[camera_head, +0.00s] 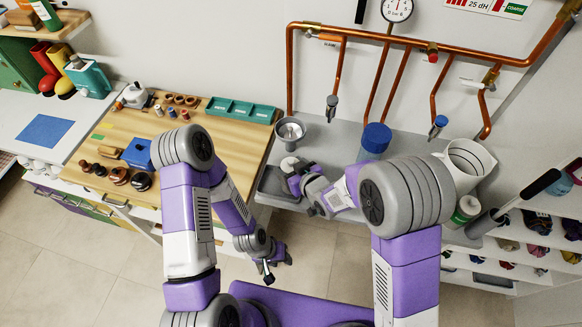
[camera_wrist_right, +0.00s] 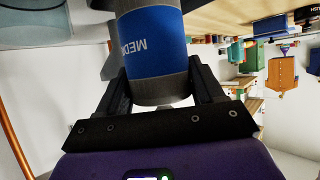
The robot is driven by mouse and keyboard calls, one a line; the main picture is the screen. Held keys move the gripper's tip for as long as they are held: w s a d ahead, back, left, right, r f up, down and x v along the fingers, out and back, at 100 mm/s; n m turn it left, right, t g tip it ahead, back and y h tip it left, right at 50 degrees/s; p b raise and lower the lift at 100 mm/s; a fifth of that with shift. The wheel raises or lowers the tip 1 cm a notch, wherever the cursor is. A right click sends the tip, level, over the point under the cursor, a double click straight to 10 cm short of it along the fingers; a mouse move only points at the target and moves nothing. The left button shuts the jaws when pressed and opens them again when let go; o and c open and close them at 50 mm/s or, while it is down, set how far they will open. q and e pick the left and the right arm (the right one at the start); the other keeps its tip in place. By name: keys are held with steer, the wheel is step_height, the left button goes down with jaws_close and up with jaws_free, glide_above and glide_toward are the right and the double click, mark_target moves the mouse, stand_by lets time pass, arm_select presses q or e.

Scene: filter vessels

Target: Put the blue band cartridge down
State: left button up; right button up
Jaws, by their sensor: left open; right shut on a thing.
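The blue band cartridge (camera_wrist_right: 155,50) is a grey cylinder with a wide blue band and white lettering in the right wrist view. My right gripper (camera_wrist_right: 160,82) is shut on it, with one dark finger on each side. In the head view, my right gripper (camera_head: 293,180) is over the grey counter at a dark grey tray (camera_head: 272,183). A pale round top (camera_head: 289,163) shows beside it; the blue band is hidden there. I cannot tell whether the cartridge touches a surface. My left gripper (camera_head: 270,270) is open and empty, low in front of the wooden bench.
A grey funnel-topped vessel (camera_head: 290,129) and a blue-capped vessel (camera_head: 375,138) stand on the grey counter (camera_head: 335,140). Copper pipes (camera_head: 340,75) with taps hang behind. A white cylinder (camera_head: 468,158) stands at right. The wooden bench (camera_head: 185,112) holds a green tray (camera_head: 240,110) and small parts.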

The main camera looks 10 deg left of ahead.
steer(key=shift+f, duration=0.2)
steer(key=o, duration=1.1)
steer(key=shift+r, duration=0.1)
steer(key=shift+r, duration=0.1)
steer(key=v, duration=1.2)
steer(key=shift+p, duration=0.45)
